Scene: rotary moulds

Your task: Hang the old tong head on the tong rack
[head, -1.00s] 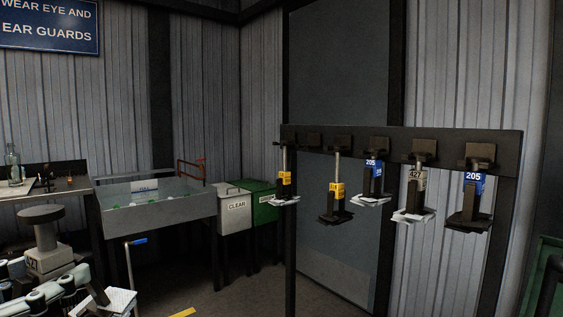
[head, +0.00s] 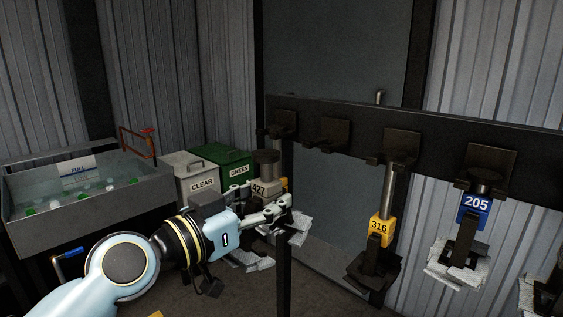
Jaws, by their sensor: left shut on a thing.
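My left gripper (head: 268,212) is shut on a tong head with a grey 427 tag (head: 260,189). It has a dark round top (head: 265,158) and is held roughly upright, in front of the left end of the tong rack (head: 440,123). A tong head with a yellow tag (head: 284,184) hangs at the leftmost hook, mostly hidden behind the held one. The second hook (head: 328,131) is bare. A yellow 316 tong head (head: 380,227) and a blue 205 tong head (head: 474,206) hang further right. My right gripper is out of view.
A water trough (head: 100,222) stands at the left, with a CLEAR bin (head: 201,184) and a green bin (head: 229,158) beside it. A rack post (head: 285,275) stands below the left end. Another tong head (head: 543,295) is cut off at lower right.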

